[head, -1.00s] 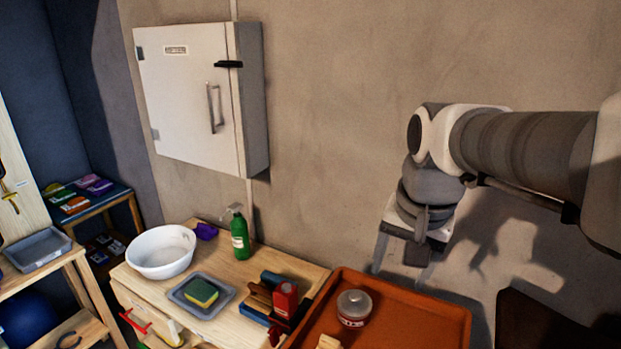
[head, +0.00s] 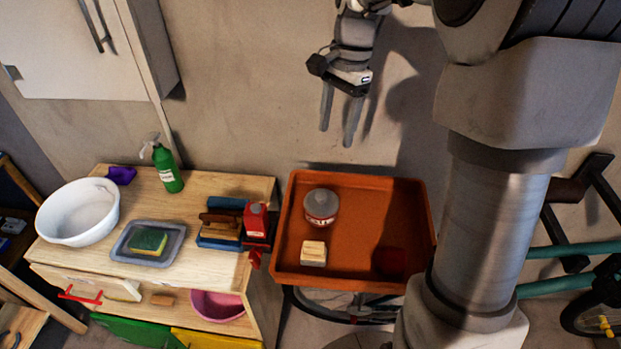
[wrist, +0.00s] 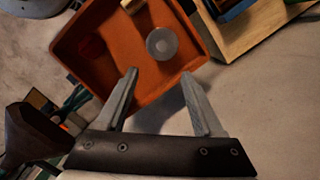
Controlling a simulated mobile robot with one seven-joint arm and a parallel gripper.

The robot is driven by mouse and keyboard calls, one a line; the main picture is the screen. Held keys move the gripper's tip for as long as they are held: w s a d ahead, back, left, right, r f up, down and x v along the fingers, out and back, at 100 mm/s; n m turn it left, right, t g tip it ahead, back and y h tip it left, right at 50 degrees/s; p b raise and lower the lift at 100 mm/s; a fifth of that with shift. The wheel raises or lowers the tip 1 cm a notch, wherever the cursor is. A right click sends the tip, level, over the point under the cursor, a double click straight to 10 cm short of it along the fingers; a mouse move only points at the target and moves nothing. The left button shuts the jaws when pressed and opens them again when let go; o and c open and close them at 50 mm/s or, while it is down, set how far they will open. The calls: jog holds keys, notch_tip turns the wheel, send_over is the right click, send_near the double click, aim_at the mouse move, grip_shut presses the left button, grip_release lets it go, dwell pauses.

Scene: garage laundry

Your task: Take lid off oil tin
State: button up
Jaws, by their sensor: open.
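The oil tin (head: 320,213) is a short round tin with a red and white label, standing in the orange tray (head: 345,280). Its grey lid (head: 320,198) sits on top. The wrist view shows the lid (wrist: 162,44) from above, beyond and between my fingertips. My gripper (head: 338,140) hangs above and behind the tray near the wall, fingers pointing down. It is open and empty, apart from the tin. It also shows in the wrist view (wrist: 160,75).
A pale wooden block (head: 313,254) lies in the tray near the tin. Left of the tray, a wooden cabinet top holds a red can (head: 256,220), a sponge (head: 148,242) on a grey tray, a white basin (head: 78,212) and a green spray bottle (head: 167,168).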

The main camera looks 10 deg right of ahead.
send_over(322, 195)
jog(key=d, duration=0.1)
notch_tip(322, 195, down, 12)
jog(key=shift+w+r, duration=0.1)
jog(key=shift+r, duration=0.1)
jog(key=shift+a+f, duration=0.2)
jog(key=shift+f, duration=1.3)
jog(key=shift+a+f, duration=0.2)
jog(key=shift+f, duration=1.3)
grip_shut()
